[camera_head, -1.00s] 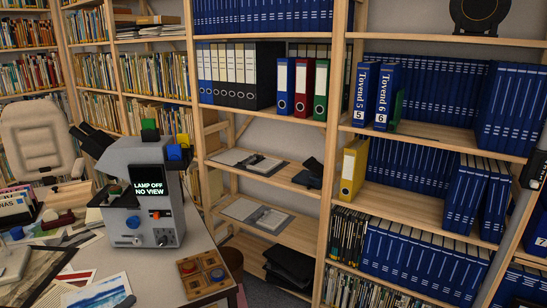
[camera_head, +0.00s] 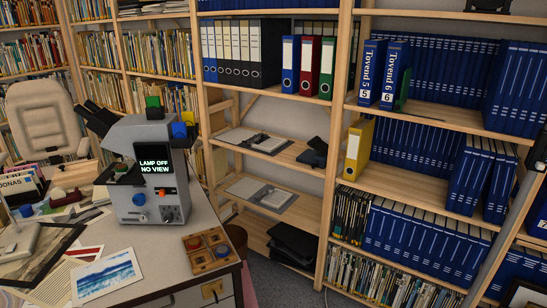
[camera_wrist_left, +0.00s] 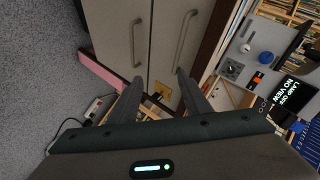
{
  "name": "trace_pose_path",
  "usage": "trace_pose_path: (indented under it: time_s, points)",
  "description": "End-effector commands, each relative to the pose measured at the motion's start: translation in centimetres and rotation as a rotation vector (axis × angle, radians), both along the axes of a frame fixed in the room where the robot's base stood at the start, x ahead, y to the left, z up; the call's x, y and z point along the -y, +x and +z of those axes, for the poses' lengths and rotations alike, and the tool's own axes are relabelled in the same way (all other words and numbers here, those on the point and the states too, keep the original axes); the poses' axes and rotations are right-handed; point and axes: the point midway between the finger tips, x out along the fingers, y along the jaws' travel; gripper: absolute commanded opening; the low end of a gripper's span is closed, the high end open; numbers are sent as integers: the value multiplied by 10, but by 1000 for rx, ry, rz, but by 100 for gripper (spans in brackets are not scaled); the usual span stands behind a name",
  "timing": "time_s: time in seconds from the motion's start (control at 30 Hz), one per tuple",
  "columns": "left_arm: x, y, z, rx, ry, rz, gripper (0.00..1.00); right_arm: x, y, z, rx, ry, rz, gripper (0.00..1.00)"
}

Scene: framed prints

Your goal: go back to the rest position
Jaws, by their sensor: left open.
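My left gripper (camera_wrist_left: 160,90) shows in the left wrist view with its two fingers spread apart and nothing between them. Beyond the fingers are pale cabinet fronts with metal handles (camera_wrist_left: 184,42). The left gripper does not show in the head view. My right gripper is in neither view.
A desk (camera_head: 205,230) at lower left carries a grey device (camera_head: 135,185) reading "LAMP OFF NO VIEW", a wooden tray (camera_head: 190,269) with round pieces and a wave print (camera_head: 106,276). Wooden shelves with binders (camera_head: 305,65) stand behind. A chair (camera_head: 45,120) stands at left.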

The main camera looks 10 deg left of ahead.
Motion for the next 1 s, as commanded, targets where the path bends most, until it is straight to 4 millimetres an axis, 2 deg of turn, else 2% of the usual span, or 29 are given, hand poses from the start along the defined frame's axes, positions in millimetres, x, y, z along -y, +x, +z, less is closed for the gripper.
trace_pose_path:
  time_s: [0.1, 0.2, 0.5, 0.83, 1.0]
  points:
    - [38, -37, -24, -128, -190, 137, 44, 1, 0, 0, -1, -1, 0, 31]
    - [68, -66, -37, -229, -318, 232, 44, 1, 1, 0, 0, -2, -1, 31]
    - [128, -124, -49, -431, -526, 388, 44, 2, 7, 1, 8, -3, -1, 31]
    - [175, -167, -45, -587, -657, 484, 44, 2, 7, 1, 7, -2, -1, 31]
    - [178, -158, -67, -587, -663, 483, 44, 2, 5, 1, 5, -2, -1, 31]
